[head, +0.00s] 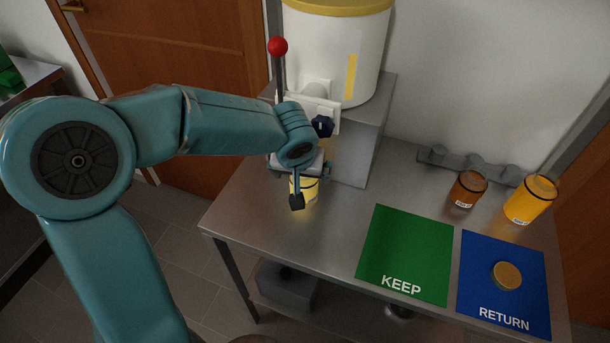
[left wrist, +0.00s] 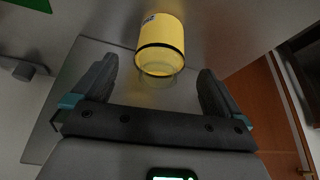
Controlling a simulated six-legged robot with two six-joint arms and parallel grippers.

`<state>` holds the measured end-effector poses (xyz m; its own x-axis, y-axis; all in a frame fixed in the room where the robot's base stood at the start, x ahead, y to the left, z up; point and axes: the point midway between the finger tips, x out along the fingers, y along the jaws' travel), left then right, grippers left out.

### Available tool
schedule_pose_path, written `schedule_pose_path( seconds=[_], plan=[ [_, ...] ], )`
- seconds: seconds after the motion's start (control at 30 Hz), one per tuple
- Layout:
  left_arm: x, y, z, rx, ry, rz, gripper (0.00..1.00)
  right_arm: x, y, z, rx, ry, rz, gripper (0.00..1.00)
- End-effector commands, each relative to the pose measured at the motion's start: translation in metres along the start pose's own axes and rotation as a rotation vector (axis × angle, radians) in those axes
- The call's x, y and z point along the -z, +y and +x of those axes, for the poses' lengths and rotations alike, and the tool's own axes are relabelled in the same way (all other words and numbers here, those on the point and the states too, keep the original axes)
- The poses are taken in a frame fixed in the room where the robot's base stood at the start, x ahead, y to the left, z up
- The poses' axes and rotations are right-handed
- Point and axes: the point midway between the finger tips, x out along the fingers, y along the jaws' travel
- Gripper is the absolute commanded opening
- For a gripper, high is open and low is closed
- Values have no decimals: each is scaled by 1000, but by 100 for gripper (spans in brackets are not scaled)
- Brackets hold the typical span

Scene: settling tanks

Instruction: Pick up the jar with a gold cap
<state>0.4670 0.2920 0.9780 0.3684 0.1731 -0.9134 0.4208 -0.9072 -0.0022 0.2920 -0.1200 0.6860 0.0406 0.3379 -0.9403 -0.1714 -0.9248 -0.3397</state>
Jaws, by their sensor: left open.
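A jar with yellow contents (head: 309,188) stands on the steel table below the tank's tap. My left gripper (head: 299,194) is open close to this jar and partly hides it. In the left wrist view, the yellow jar (left wrist: 161,42) has a dark band and a clear end and lies just ahead of the open fingers (left wrist: 158,72), apparently not gripped. Its cap cannot be made out. A round gold-topped thing (head: 507,275) lies on the blue RETURN mat (head: 474,290); whether it is a loose cap or a capped jar is unclear. My right gripper is not in view.
A brown jar (head: 467,189) and an orange jar (head: 530,200) stand at the right near a grey rack (head: 437,157). The green KEEP mat (head: 407,250) is bare. The white tank (head: 335,50) with its red-knobbed lever (head: 278,46) stands behind my gripper.

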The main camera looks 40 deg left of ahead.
Motion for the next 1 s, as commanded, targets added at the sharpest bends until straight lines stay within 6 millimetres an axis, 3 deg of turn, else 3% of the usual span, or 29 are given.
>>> schedule_pose_path(
  seconds=[0.17,0.5,0.73,0.77,0.93,1.0],
  plan=[
    [12,0,9,0,-1,1,100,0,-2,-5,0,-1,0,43],
    [14,0,56,-1,-1,1,100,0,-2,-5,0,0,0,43],
    [14,1,57,-2,1,2,100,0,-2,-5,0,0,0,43],
    [14,1,57,-2,1,2,94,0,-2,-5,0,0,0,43],
    [14,1,57,-2,0,2,38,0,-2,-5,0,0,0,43],
    [14,1,57,-2,0,2,37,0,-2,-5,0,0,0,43]
  ],
)
